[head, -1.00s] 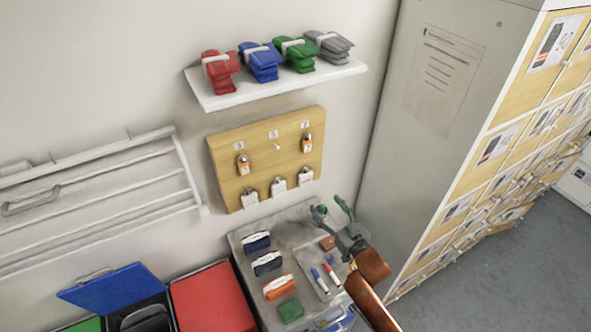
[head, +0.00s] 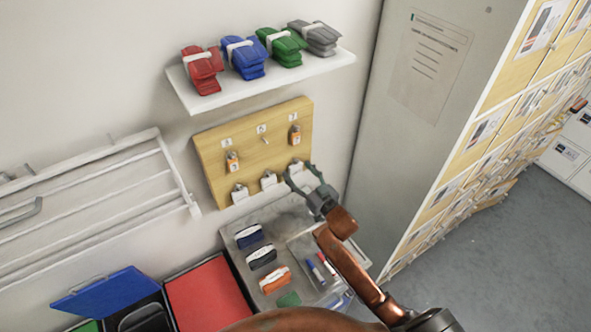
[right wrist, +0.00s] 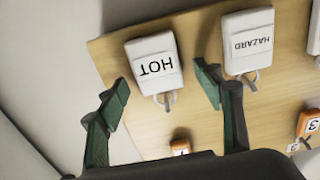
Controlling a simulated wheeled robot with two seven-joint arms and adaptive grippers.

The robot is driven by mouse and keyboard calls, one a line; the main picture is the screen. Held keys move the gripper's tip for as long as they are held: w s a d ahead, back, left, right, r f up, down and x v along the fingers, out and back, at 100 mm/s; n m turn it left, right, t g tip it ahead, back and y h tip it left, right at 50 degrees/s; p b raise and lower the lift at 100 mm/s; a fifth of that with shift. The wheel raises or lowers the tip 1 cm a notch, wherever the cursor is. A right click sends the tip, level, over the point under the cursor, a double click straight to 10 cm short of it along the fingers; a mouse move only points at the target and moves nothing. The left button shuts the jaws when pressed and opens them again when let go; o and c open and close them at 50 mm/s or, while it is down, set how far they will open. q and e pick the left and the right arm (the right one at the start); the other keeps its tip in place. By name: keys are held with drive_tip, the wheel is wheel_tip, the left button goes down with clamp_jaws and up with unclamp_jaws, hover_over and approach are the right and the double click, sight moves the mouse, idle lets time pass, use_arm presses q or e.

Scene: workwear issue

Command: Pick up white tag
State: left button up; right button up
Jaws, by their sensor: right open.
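Several white tags hang along the lower edge of a wooden board on the wall. The right tag (head: 297,168) reads HOT in the right wrist view (right wrist: 153,62), where it appears upside down. The middle tag (head: 268,181) reads HAZARD there (right wrist: 248,42). The left tag (head: 239,194) is partly cut off at the wrist view's right edge. My right gripper (head: 302,175) is open and empty at the HOT tag. In the right wrist view its fingers (right wrist: 162,88) stand on either side of that tag's lower part in the picture, apart from it. My left gripper is not in view.
A shelf (head: 270,75) with folded coloured garments is above. A grey tabletop (head: 285,215) with several small items lies below. A tall cabinet (head: 400,130) stands close on the right.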

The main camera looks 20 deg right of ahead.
drive_tip(key=c, duration=1)
drive_tip(key=shift+c, duration=0.2)
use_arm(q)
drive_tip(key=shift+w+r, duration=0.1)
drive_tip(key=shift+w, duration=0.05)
